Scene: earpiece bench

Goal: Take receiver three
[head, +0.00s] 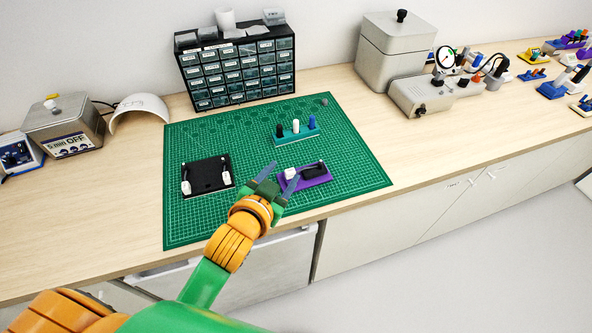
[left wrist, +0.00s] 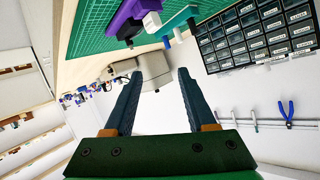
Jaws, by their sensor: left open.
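Several small earpieces sit on holders on the green mat (head: 350,175), and I cannot tell which is receiver three. The purple holder (head: 318,183) carries a white piece (head: 291,174) and a black piece (head: 314,171). A teal holder (head: 297,136) behind it bears a black, a white and a blue upright piece. A black tray (head: 207,174) at left has two white pieces. My left gripper (head: 287,170) is open and empty, its fingertips close to the purple holder's left end. The left wrist view shows its open fingers (left wrist: 160,75) and the purple holder (left wrist: 122,14) beyond. My right gripper is out of view.
A drawer cabinet (head: 238,75) stands behind the mat. A timer box (head: 65,128) and white dome (head: 140,112) are at left. A grey box (head: 395,50) and gauge device (head: 425,93) stand at right. The mat's right part is mostly clear.

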